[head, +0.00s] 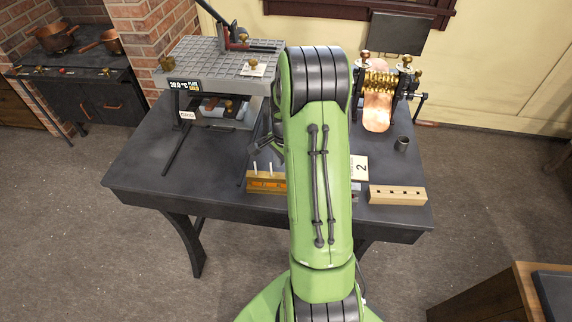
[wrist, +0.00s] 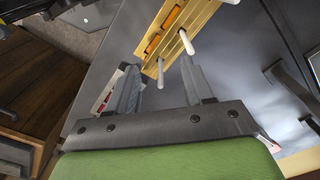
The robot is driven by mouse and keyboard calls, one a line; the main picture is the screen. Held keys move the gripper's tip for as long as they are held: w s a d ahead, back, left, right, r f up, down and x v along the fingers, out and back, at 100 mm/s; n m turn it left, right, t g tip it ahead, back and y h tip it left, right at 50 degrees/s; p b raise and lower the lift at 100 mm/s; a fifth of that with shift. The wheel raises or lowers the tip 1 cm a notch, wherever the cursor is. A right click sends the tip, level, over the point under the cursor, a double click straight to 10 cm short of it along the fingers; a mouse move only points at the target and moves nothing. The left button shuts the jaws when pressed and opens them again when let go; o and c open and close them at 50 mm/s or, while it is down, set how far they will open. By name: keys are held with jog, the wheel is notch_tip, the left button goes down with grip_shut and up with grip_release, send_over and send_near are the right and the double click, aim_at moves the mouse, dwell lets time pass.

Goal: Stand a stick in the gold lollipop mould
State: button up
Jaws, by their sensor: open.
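The gold mould (head: 266,182) lies at the table's front edge, its right end hidden behind my arm. Two thin white sticks (head: 255,167) stand up from it in the head view. In the wrist view the mould (wrist: 158,48) has orange-filled hollows, and three pale sticks (wrist: 187,42) show, one cut by the top edge. My gripper (wrist: 158,66) is open; one stick (wrist: 160,73) appears between its fingers, not visibly touched by either. In the head view my gripper is mostly hidden behind my arm.
A wooden block with several holes (head: 397,194) lies at front right, beside a card marked 2 (head: 360,168). A grey plate machine (head: 215,65) stands at back left. A brass roller (head: 385,82) with a copper sheet and a small dark cup (head: 402,144) are at right. The table's left front is clear.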

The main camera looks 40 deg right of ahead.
jog(key=shift+r, duration=0.1)
jog(key=shift+r+p, duration=0.8)
jog(key=shift+r, duration=0.15)
jog(key=shift+r+p, duration=0.75)
jog(key=shift+r, duration=0.25)
jog(key=shift+r, duration=0.1)
jog(key=shift+r+p, duration=0.75)
jog(key=shift+r, duration=0.15)
notch_tip(320, 180, up, 5)
jog(key=p, duration=0.3)
jog(key=shift+p, duration=0.4)
